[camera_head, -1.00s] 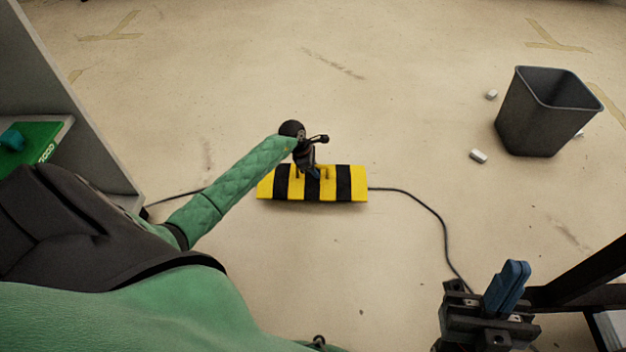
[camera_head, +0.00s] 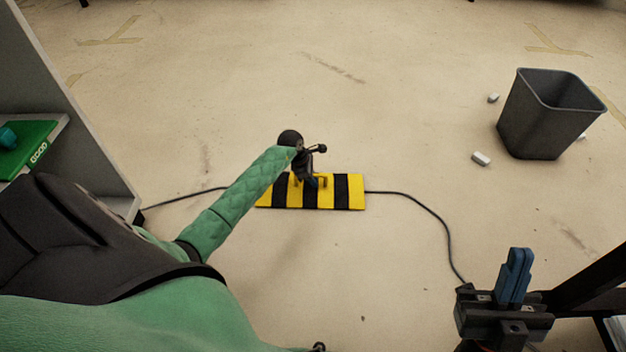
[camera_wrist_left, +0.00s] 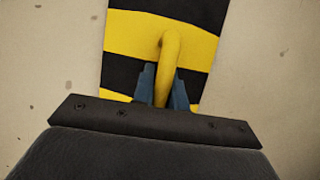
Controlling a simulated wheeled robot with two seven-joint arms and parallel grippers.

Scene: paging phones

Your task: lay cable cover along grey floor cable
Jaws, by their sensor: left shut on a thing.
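The cable cover (camera_head: 342,201) is a flat plate with yellow and black stripes and a yellow handle, lying level at floor height in the middle of the head view. My left gripper (camera_head: 311,182) is shut on the handle (camera_wrist_left: 170,58), with a blue finger on each side of it in the left wrist view. The grey floor cable (camera_head: 420,207) emerges from the cover's right edge and also shows to its left. The stretch between is hidden by the cover and my arm. My right gripper (camera_head: 515,275) is at the lower right, its blue fingers together and empty.
A dark grey bin (camera_head: 545,115) stands at the upper right with small white pieces (camera_head: 481,159) on the floor beside it. A grey shelf unit (camera_head: 85,125) with a green item (camera_head: 25,150) stands at the left. The floor beyond the cover is clear.

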